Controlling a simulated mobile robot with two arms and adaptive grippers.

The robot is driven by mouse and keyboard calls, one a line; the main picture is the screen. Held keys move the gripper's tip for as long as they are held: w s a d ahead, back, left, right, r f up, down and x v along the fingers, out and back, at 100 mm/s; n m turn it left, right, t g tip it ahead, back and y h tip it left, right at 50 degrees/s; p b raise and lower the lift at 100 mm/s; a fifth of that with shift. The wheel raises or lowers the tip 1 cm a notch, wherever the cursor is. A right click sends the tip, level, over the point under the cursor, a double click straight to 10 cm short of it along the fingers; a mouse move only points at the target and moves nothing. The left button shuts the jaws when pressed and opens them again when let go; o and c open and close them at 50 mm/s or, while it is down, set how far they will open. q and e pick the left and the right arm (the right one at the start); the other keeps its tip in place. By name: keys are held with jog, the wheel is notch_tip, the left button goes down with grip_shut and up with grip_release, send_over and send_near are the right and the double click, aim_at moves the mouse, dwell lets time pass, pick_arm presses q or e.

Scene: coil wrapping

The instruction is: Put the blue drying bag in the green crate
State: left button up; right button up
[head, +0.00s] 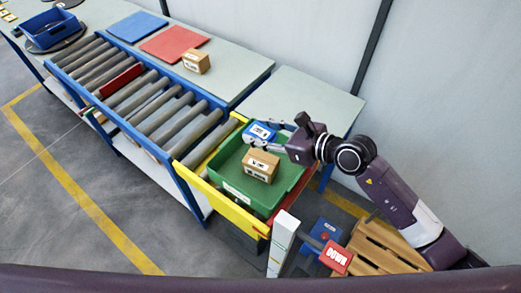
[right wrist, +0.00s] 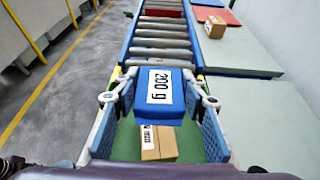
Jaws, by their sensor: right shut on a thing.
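The blue drying bag (head: 260,132) is held by my right gripper (head: 275,141) over the far side of the green crate (head: 222,172). In the right wrist view the bag (right wrist: 160,105) carries a white "200 g" label and sits between the two fingers of my right gripper (right wrist: 160,100). The green crate (right wrist: 127,140) lies below it, with a cardboard box (right wrist: 158,144) inside. That box also shows in the head view (head: 260,165). I cannot tell the bag's exact height above the crate floor. My left gripper is not in view.
A roller conveyor (head: 150,105) runs to the upper left, with a yellow-railed end around the crate. A blue mat (head: 137,26), a red mat (head: 174,43) and a small box (head: 196,61) lie on the bench. A wooden pallet (head: 385,250) and a red "DOWN" button (head: 336,257) are at lower right.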

send_over(260, 159)
notch_tip(260, 159, down, 5)
jog(key=shift+f, duration=0.1)
jog(key=shift+f+b, duration=0.45)
jog(key=shift+f, duration=1.5)
jog(key=shift+f+b, duration=0.55)
jog(key=shift+f, duration=0.1)
jog(key=o, duration=1.2)
jog(key=shift+s, duration=0.1)
jog(key=shift+r, duration=0.15)
